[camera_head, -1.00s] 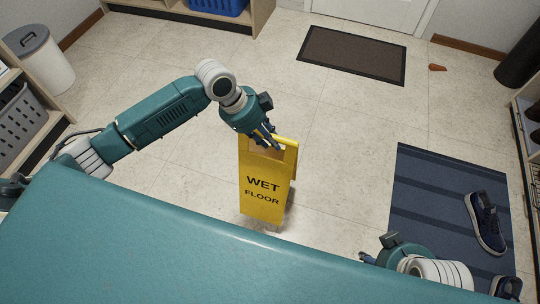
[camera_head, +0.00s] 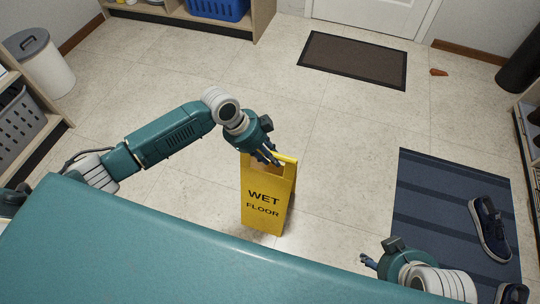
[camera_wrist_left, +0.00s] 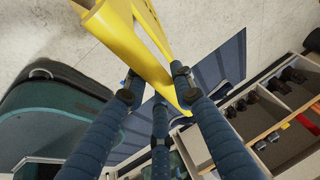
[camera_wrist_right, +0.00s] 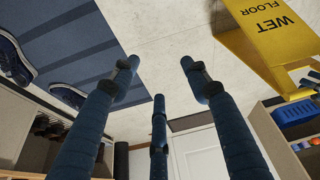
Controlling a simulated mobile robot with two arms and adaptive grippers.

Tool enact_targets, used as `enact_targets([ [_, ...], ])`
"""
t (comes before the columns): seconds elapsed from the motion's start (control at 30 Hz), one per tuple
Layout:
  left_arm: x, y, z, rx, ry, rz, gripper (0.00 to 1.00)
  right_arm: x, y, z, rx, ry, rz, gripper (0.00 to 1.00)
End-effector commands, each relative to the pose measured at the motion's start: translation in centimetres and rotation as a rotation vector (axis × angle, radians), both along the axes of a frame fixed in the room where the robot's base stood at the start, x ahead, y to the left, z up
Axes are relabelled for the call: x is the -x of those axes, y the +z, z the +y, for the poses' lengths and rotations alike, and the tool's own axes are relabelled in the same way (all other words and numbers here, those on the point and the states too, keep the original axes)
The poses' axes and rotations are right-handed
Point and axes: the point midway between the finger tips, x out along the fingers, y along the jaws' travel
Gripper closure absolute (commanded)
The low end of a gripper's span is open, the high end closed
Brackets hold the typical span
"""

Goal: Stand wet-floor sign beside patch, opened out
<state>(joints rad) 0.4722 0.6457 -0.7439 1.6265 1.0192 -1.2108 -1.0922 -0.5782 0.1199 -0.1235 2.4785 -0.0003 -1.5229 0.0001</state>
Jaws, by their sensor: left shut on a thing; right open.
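The yellow wet-floor sign (camera_head: 264,198) is upright in front of me, its black WET FLOOR lettering facing me. My left gripper (camera_head: 273,158) is shut on its top edge. In the left wrist view the sign (camera_wrist_left: 125,42) runs up between the fingers (camera_wrist_left: 157,88). Its two panels look close together at the top; I cannot tell how far they are spread, or whether the bottom touches the floor. The right wrist view shows the sign (camera_wrist_right: 268,40) at upper right. My right gripper (camera_head: 368,260) is open and empty. I cannot make out a patch on the floor.
A blue striped mat (camera_head: 425,215) with dark shoes (camera_head: 490,228) lies at right. A brown doormat (camera_head: 353,60) lies before the door. A small orange-brown thing (camera_head: 438,72) is near the wall. A bin (camera_head: 40,62) and shelves stand at left.

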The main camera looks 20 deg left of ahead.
Motion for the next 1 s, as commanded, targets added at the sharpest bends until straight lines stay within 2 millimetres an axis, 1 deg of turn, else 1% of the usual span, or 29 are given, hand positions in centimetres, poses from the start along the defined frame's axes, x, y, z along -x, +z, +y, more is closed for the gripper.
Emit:
enact_targets([
  [0.03, -0.1, 0.0, -0.1, 0.002, 0.000, -0.003, 1.00, -0.1, 0.0, 0.0, -0.001, 0.000, -0.004, 0.54],
  [0.07, 0.0, -0.2, 0.0, 0.000, 0.000, 0.002, 0.70, -0.2, 0.1, 0.1, -0.001, 0.001, -0.007, 0.54],
  [0.1, 0.1, -0.1, 0.0, 0.000, 0.000, 0.002, 0.62, -0.2, 0.1, 0.1, -0.001, 0.001, -0.008, 0.54],
  [0.13, 0.1, -0.1, 0.0, 0.000, 0.000, 0.002, 0.56, -0.3, 0.1, 0.1, -0.001, 0.001, -0.008, 0.54],
  [0.43, 0.0, 0.0, 0.0, 0.000, 0.000, 0.001, 0.56, -0.4, 0.2, 0.1, -0.001, 0.001, -0.010, 0.54],
  [0.53, 0.1, 0.7, 0.3, -0.001, 0.000, 0.000, 0.56, -0.1, 0.4, 0.0, 0.000, 0.001, 0.000, 0.54],
  [0.63, 0.3, 2.2, 0.9, -0.003, 0.000, -0.001, 0.56, 0.4, 0.7, -0.1, 0.004, 0.000, 0.023, 0.54],
  [0.7, 0.5, 3.7, 1.5, -0.003, 0.000, -0.003, 0.56, 1.6, 0.9, -0.4, 0.012, -0.005, 0.063, 0.54],
  [0.87, 1.1, 6.9, 2.9, -0.003, 0.000, -0.002, 0.56, 1.5, 1.7, -0.4, 0.011, -0.005, 0.059, 0.54],
  [1.0, 1.6, 9.1, 3.9, -0.003, 0.000, -0.001, 0.56, 1.2, 1.1, -0.3, 0.011, -0.003, 0.063, 0.54],
])
